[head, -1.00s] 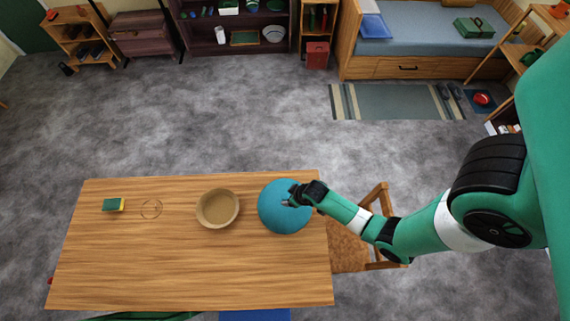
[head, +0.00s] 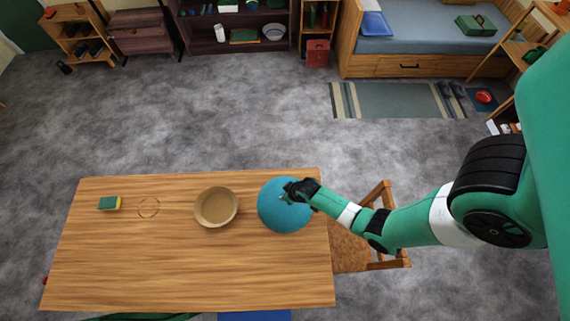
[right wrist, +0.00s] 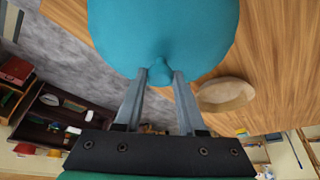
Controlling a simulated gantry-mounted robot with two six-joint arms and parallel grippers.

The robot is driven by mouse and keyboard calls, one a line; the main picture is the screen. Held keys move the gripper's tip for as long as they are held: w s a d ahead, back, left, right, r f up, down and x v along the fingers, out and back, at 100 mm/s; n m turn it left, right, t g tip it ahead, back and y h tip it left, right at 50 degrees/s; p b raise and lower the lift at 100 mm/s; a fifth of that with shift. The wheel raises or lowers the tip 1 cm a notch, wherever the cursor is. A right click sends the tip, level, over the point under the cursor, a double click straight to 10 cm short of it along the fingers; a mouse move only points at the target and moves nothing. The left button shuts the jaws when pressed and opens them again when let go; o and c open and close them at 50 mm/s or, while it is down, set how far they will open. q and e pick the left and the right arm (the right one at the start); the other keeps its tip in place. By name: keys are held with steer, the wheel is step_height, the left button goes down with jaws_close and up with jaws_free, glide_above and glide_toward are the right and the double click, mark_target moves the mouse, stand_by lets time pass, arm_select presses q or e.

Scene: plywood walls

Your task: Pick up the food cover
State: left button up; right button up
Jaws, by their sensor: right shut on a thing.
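The food cover (head: 281,212) is a teal dome near the right end of the wooden table (head: 180,265) in the head view. It also fills the top middle of the right wrist view (right wrist: 165,30), with its small round knob facing my fingers. My right gripper (head: 290,194) is over the top of the cover. In the right wrist view my right gripper (right wrist: 160,75) is shut on the cover's knob, one finger on each side. I cannot tell whether the cover's rim touches the table. My left gripper is not in view.
A tan bowl (head: 216,207) stands just left of the cover. A thin ring (head: 148,208) and a green and yellow sponge (head: 109,203) lie farther left. A wooden chair (head: 378,225) is at the table's right end. The table's front half is clear.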

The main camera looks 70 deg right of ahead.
jaws_close()
stand_by(1.1)
steer(key=shift+r+p, duration=0.3)
steer(key=shift+r, duration=0.3)
steer(key=p+v, duration=0.1)
steer(key=v, duration=0.1)
steer(key=p+v, duration=0.1)
steer(key=shift+w+d+r+p, duration=0.15)
steer(key=shift+d+r+p, duration=0.15)
steer(key=shift+r, duration=0.2)
steer(key=s+d+r+p, duration=0.1)
steer(key=s+r+p, duration=0.7)
steer(key=s, duration=0.5)
steer(key=shift+d, duration=0.15)
steer(key=shift+s, duration=0.1)
